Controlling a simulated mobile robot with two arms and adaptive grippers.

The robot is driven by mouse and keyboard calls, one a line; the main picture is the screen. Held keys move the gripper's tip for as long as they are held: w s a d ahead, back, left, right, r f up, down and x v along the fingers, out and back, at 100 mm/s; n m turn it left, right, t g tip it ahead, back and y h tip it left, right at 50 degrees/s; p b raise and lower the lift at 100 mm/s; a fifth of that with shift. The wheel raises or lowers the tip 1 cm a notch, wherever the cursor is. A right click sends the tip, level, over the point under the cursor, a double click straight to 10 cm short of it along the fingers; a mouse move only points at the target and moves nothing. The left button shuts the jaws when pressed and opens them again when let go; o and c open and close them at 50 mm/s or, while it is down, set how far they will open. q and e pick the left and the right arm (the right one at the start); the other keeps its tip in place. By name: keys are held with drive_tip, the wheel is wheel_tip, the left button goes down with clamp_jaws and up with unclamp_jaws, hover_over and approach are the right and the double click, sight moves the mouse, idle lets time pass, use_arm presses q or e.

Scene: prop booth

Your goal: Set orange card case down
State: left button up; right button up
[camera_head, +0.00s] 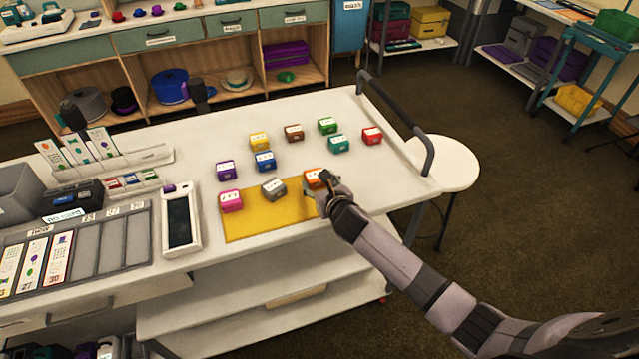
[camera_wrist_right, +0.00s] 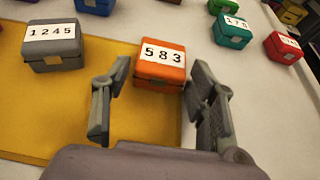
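The orange card case (camera_head: 313,177), labelled 583, rests at the far right corner of the yellow mat (camera_head: 262,222) on the white table; it also shows in the right wrist view (camera_wrist_right: 160,66). My right gripper (camera_head: 323,191) is low over the mat, just on the near side of the case. The head view partly hides the case behind the gripper. My left gripper is not in view.
A grey case (camera_head: 274,189) and a pink case (camera_head: 231,201) stand left along the mat. Several other coloured cases, including a teal one (camera_head: 338,144) and a red one (camera_head: 372,136), stand farther back. A dark rail (camera_head: 400,120) edges the table's right side.

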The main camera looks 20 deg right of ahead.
drive_tip(key=shift+o, duration=0.9)
drive_tip(key=shift+r, duration=0.1)
drive_tip(key=shift+s+r, duration=0.15)
drive_tip(key=v, duration=1.1)
drive_tip(key=shift+s, duration=0.35)
